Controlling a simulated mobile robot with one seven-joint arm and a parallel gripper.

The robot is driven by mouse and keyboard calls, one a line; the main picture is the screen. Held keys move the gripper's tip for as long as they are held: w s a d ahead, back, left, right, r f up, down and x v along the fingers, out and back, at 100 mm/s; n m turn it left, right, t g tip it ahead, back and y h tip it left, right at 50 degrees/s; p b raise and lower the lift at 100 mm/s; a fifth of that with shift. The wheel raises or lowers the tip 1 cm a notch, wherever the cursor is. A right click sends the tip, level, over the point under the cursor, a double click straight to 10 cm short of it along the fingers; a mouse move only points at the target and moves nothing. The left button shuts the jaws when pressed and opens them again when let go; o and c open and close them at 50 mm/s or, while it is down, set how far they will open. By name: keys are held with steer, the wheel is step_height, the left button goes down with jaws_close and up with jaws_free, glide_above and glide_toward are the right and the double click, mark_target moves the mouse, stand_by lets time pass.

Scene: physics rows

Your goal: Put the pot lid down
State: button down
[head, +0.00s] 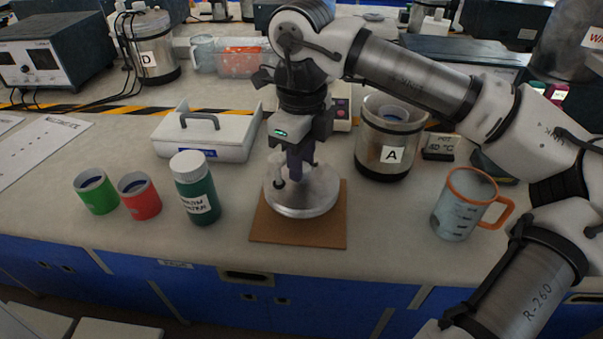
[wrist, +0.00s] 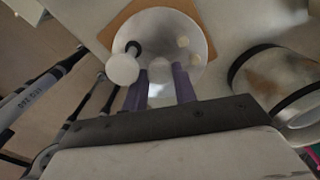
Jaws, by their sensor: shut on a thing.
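The pot lid (head: 318,204) is a round metal disc over the brown square mat (head: 298,238). It looks level, and I cannot tell whether it touches the mat or hovers just above it. My gripper (head: 300,178) points straight down and is shut on the lid's handle at the centre, which its fingers mostly hide. In the wrist view the lid (wrist: 162,22) lies beyond the two purple fingers (wrist: 162,90). A pale round knob on a dark stem (wrist: 122,69) stands up from the lid beside the fingers.
Pot A (head: 372,152) stands behind right, and an orange-rimmed jug (head: 462,208) right. A white lidded box (head: 203,146) is behind left. The counter's front edge is close.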

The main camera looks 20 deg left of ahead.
steer(key=shift+f, duration=1.8)
steer(key=shift+f, duration=0.2)
steer(key=c, duration=1.1)
jaws_free()
steer(key=shift+r, duration=0.1)
step_height(320, 180, up, 12)
steer(key=shift+r, duration=0.1)
